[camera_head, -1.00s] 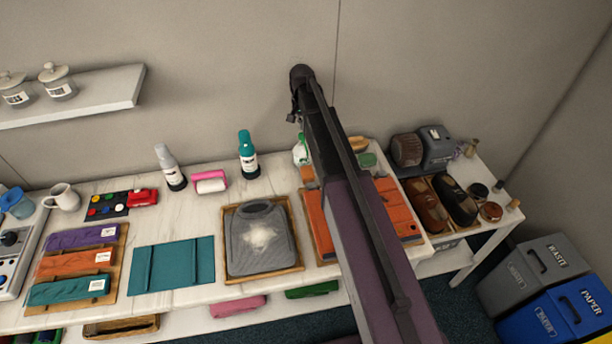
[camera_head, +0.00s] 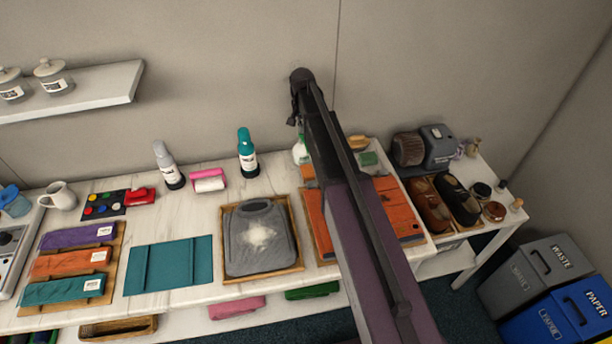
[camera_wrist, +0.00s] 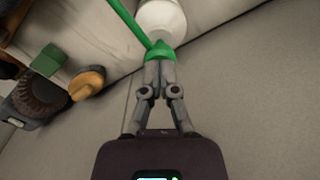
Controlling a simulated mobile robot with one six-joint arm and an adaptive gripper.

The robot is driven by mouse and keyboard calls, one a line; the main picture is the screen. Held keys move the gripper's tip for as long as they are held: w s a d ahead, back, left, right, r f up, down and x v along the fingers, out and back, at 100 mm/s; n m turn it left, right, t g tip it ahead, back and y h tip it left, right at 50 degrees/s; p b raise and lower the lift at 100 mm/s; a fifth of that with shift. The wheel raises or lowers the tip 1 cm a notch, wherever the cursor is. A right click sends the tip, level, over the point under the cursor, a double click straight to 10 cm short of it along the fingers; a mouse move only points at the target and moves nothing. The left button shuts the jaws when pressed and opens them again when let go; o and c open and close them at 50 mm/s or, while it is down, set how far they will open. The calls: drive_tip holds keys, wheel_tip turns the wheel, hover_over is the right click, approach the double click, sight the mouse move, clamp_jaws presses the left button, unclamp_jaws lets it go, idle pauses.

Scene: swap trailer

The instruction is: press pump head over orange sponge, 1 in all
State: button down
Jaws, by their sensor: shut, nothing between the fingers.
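A white bottle with a green pump head stands at the back of the table; in the head view the bottle (camera_head: 299,156) is partly hidden by my arm. In the wrist view, the white bottle (camera_wrist: 163,20) lies just past the fingertips. My gripper (camera_wrist: 160,61) is shut, with its fingertips at the green pump head (camera_wrist: 158,52) and seemingly touching it. The green nozzle slants to the upper left. An orange block (camera_head: 307,171), seemingly the sponge, lies just in front of the bottle, partly hidden by my arm. I cannot tell whether the pump is pressed down.
A tan brush (camera_head: 358,142) and a green block (camera_head: 369,158) lie right of the bottle. A tray with a grey garment (camera_head: 260,240) and orange cloth (camera_head: 398,210) lie in front. The wall is close behind.

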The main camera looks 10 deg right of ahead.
drive_tip(key=shift+f+b, duration=0.65)
drive_tip(key=shift+f, duration=0.05)
drive_tip(key=shift+r, duration=0.15)
drive_tip(key=shift+r+p, duration=1.85)
drive_tip(key=shift+p, duration=0.15)
wheel_tip(320, 180, up, 6)
drive_tip(key=p, duration=0.6)
idle(0.4)
drive_tip(key=s+f+n+b, duration=0.3)
drive_tip(key=s, duration=1.1)
drive_tip(key=s+f+n+b, duration=0.3)
drive_tip(key=s+f+b, duration=0.1)
drive_tip(key=s, duration=1.1)
drive_tip(key=shift+a+f, duration=0.15)
drive_tip(key=shift+a, duration=0.05)
